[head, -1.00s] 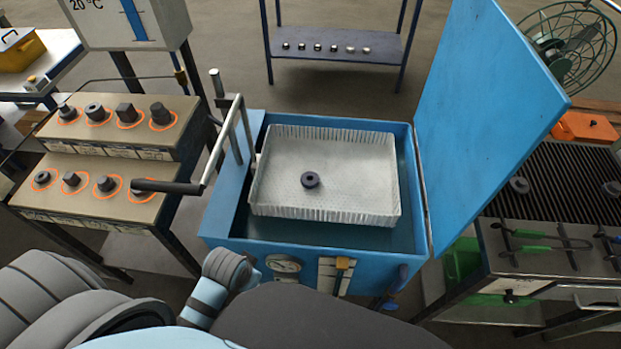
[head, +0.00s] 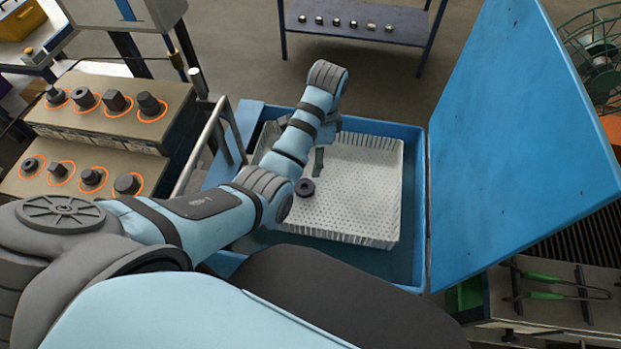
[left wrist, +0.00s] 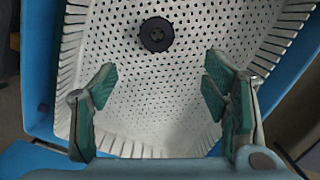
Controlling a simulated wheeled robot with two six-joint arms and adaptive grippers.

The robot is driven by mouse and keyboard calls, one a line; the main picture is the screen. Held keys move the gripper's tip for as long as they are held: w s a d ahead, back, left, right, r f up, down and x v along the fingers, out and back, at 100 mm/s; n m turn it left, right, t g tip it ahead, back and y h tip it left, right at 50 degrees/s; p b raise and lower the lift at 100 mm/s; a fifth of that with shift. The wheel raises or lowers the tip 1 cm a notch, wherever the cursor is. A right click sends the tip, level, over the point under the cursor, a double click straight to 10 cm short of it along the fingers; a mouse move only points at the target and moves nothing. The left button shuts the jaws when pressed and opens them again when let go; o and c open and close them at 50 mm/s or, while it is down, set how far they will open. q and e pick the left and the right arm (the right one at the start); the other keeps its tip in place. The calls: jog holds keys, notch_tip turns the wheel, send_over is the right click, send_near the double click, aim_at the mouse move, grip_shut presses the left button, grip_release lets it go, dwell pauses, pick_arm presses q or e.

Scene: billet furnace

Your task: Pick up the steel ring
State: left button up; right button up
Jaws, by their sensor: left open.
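The steel ring is a small dark ring (head: 304,188) lying in the white perforated basket (head: 372,190). It also shows in the left wrist view (left wrist: 156,34), near the top, with a dark centre. My left gripper (head: 319,160) is over the basket, pointing down, mostly hidden behind my arm in the head view. In the left wrist view its two green-padded fingers (left wrist: 160,76) are spread wide, with nothing between them. The ring is beyond the fingertips in that view and apart from them. My right gripper is not in view.
The basket sits inside a blue tank (head: 415,205) with its blue lid (head: 505,130) raised at the right. A stepped bench with several dark parts (head: 148,104) stands at the left. A low shelf with small parts (head: 353,22) is behind.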

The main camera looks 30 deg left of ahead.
pick_arm(q)
jog(key=b, duration=0.2)
send_over(305, 185)
jog(key=d, duration=0.1)
jog(key=f, duration=0.7)
jog(key=shift+s+d+f, duration=0.2)
jog(key=shift+s+f, duration=0.1)
jog(key=shift+s, duration=0.1)
jog(key=f, duration=0.3)
jog(key=a+f+b, duration=0.1)
jog(key=f, duration=0.1)
jog(key=shift+f, duration=0.3)
jog(key=shift+s+r, duration=0.1)
jog(key=shift+c, duration=0.8)
jog(key=c, duration=1.4)
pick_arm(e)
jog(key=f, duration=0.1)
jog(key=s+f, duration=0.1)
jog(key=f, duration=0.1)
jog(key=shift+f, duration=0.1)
